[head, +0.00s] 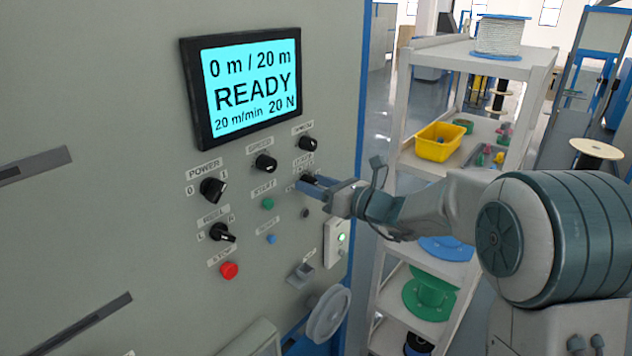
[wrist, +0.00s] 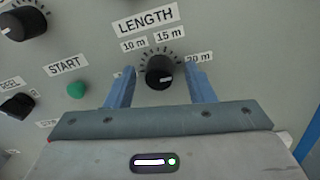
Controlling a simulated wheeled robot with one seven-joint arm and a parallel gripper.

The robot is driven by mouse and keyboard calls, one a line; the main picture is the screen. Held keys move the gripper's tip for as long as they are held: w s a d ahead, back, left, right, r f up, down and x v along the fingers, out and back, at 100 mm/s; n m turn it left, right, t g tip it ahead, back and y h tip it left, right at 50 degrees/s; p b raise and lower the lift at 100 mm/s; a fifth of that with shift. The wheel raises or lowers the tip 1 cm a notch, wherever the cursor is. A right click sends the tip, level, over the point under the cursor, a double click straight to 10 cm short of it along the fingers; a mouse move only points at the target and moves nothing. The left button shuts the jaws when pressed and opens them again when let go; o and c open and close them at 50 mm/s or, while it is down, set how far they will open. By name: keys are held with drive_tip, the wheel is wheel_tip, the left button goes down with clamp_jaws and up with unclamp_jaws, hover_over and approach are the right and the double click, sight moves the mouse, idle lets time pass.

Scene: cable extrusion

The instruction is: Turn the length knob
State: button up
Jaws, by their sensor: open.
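The length knob (wrist: 160,73) is a black dial under the LENGTH label in the wrist view. Its scale reads 10 m, 15 m and 20 m, and its white mark points right toward 20 m. My gripper (wrist: 160,88) is open, with one blue finger on each side of the knob and a gap visible to each. In the head view my gripper (head: 314,186) is at the panel, and its fingers mostly hide the length knob. The screen (head: 250,88) reads 0 m / 20 m, READY, 20 m/min and 20 N.
A green start button (wrist: 77,90) lies left of my gripper. The power knob (head: 212,189), speed knob (head: 265,163), another knob (head: 308,144) and a red button (head: 229,270) are on the panel. A shelf (head: 432,168) with a yellow bin (head: 438,143) stands right, behind my arm.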

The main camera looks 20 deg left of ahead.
drive_tip(key=c, duration=1)
drive_tip(key=shift+f+b, duration=0.1)
drive_tip(key=shift+b, duration=0.5)
